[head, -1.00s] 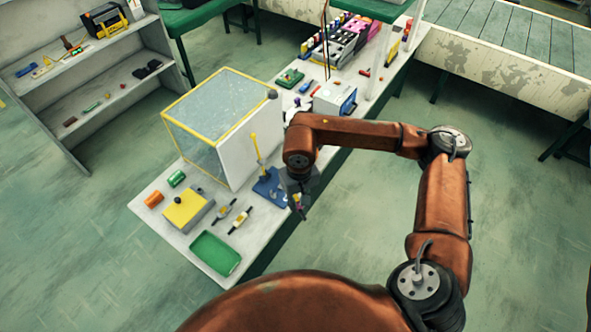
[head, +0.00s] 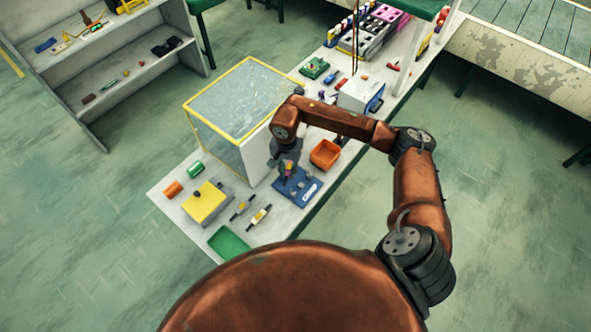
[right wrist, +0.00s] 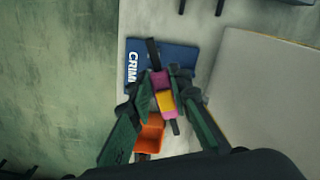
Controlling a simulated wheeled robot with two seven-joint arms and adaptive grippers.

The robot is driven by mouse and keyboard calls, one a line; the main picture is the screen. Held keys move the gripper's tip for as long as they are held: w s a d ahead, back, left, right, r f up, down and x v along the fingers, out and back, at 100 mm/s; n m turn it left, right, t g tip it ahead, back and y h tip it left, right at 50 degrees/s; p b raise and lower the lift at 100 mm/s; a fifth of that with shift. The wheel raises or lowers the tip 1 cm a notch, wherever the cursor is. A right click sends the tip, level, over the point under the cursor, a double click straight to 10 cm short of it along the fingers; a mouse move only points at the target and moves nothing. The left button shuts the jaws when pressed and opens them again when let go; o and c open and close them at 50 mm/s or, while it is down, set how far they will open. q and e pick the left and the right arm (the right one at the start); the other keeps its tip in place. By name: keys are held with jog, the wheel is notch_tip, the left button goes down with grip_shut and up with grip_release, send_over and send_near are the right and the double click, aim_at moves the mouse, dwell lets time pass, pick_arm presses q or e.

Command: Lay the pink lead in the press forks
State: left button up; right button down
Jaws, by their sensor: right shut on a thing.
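The pink lead (right wrist: 160,80) has a yellow band (right wrist: 166,102) and dark ends. In the right wrist view it lies between the fingers of my right gripper (right wrist: 165,90), which is shut on it. The gripper (head: 287,166) and lead also show small in the head view. The press's blue base (head: 306,193), lettered "CRIM" in the right wrist view (right wrist: 180,55), is under and beside the lead. The lead appears above it; I cannot tell whether they touch. The forks are not clear, and the lever is hidden. My left gripper is out of view.
An orange bin (head: 325,153) stands right of the press. A yellow-edged clear enclosure (head: 235,100) stands behind left. A yellow-topped box (head: 204,203), small yellow-and-black leads (head: 259,215) and a green tray (head: 228,245) occupy the near bench. A white box (head: 358,97) stands farther back.

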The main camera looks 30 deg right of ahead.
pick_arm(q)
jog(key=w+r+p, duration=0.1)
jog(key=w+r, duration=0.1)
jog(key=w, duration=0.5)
pick_arm(e)
jog(key=d+f+m+b, duration=0.1)
jog(key=f, duration=0.2)
jog(key=d+f+m+b, duration=0.1)
jog(key=f+m+b, duration=0.1)
jog(key=f, duration=0.2)
jog(key=d+f+m+b, duration=0.1)
jog(key=d+f+b, duration=0.1)
jog(key=f, duration=0.2)
jog(key=shift+w+f+m, duration=0.15)
jog(key=shift+w+m, duration=0.05)
jog(key=shift+m, duration=0.2)
jog(key=shift+f, duration=0.1)
pick_arm(q)
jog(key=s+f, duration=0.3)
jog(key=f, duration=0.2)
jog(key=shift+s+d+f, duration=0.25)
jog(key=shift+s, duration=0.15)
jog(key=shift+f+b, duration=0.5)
jog(key=shift+b, duration=0.15)
